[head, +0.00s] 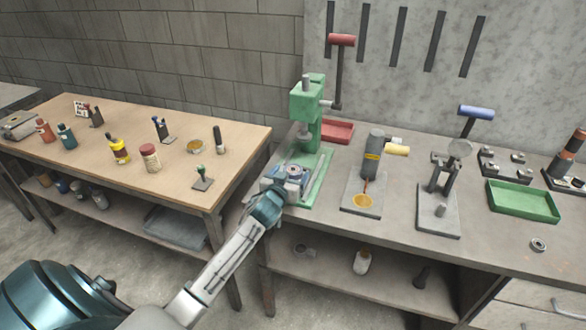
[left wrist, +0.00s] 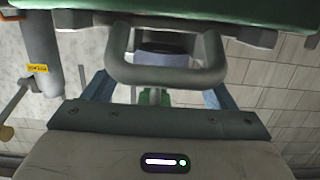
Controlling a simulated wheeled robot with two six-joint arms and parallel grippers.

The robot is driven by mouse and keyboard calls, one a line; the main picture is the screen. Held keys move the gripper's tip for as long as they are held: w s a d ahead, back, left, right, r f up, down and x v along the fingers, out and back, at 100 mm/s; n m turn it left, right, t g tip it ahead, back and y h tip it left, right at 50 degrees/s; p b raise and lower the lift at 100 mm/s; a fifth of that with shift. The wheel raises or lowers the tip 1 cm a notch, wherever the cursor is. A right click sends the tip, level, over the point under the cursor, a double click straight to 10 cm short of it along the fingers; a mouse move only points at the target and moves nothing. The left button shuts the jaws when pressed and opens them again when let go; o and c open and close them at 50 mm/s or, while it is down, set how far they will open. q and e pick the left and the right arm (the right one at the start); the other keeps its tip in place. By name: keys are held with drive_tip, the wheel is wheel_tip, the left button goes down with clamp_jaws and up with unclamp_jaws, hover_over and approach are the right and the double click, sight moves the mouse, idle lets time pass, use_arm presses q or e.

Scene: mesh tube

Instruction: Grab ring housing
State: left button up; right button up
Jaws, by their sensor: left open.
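A round, ring-like metal part (head: 294,171) sits on the base of the green press, and I take it for the ring housing. My left gripper (head: 281,180) is open at the front of the press base, close to this part and partly covering it. Whether the fingers touch it I cannot tell. In the left wrist view the open fingers (left wrist: 158,85) show at both sides, with a dark round part (left wrist: 163,50) between and beyond them, partly hidden by a grey loop-shaped bar. A second small grey ring (head: 538,244) lies at the right of the bench. My right gripper is out of view.
The green press (head: 306,105) rises just behind my left gripper. A grey cylinder tool (head: 374,155) on a plate and a clamp fixture (head: 440,185) stand to its right. A green tray (head: 522,201) lies further right. A wooden table (head: 110,185) with small bottles stands left.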

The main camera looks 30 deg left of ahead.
use_arm(q)
drive_tip(key=shift+x, duration=0.95)
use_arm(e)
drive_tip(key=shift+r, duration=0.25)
use_arm(q)
drive_tip(key=shift+s, duration=0.1)
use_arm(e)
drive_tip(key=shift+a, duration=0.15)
use_arm(q)
drive_tip(key=c, duration=1.3)
drive_tip(key=shift+o, duration=0.2)
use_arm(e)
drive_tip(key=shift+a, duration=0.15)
use_arm(q)
drive_tip(key=shift+r, duration=0.1)
